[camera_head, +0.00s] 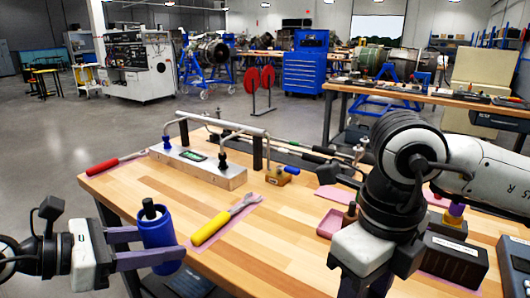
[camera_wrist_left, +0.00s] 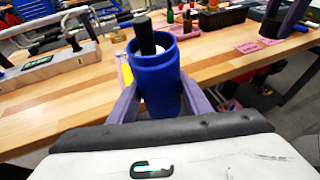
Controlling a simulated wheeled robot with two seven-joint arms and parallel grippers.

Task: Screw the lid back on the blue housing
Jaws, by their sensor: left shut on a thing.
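The blue housing (camera_head: 157,232) is an open-topped cylinder, upright, with a black piece standing out of its mouth. My left gripper (camera_head: 160,246) is shut on its sides and holds it at the table's front left edge. In the left wrist view the blue housing (camera_wrist_left: 157,82) stands between the two fingers, its rim uncovered and something pale inside beside the black piece. My right gripper (camera_head: 367,288) points down at the bottom, right of centre; its fingertips are cut off by the frame. I cannot make out a lid.
A yellow-handled wrench (camera_head: 222,222) lies on the wooden table (camera_head: 285,245), right of the housing. Behind are a red-handled screwdriver (camera_head: 108,165) and a grey metal block (camera_head: 200,167). The front middle is clear.

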